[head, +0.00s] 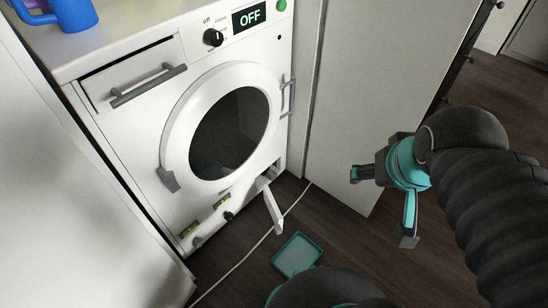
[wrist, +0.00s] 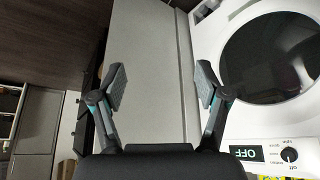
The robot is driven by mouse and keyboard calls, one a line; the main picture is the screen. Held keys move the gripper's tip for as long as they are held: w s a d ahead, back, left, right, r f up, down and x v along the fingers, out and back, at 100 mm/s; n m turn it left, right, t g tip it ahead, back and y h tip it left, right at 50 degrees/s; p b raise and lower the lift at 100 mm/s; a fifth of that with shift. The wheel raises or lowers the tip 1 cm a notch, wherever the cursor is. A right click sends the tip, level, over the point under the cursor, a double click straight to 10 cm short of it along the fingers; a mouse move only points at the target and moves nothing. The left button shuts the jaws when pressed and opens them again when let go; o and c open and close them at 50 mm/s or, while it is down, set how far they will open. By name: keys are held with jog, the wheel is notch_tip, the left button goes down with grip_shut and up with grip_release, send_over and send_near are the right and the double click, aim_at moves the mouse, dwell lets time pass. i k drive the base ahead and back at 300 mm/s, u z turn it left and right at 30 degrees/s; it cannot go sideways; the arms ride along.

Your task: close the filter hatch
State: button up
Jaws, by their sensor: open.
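The filter hatch (head: 273,207) is a small white flap at the lower right of the washer (head: 133,133). It stands open, swung out from the front, with a dark opening beside it. My gripper (head: 383,208) is open and empty, to the right of the hatch and apart from it, in front of a pale panel. In the wrist view, the open fingers (wrist: 161,82) face the pale panel, with the washer's round door to the right. The hatch does not show in the wrist view.
A teal tray (head: 298,256) lies on the dark floor below the hatch. A thin white cable (head: 237,265) runs across the floor past it. The washer's round door (head: 168,135) is shut. A pale panel (head: 385,75) stands right of the washer. A blue mug (head: 72,14) is on top.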

aim_at(276, 215)
jog(key=k, duration=1.25)
jog(key=u, duration=0.1)
jog(key=i, duration=0.85)
jog(key=u, duration=0.45)
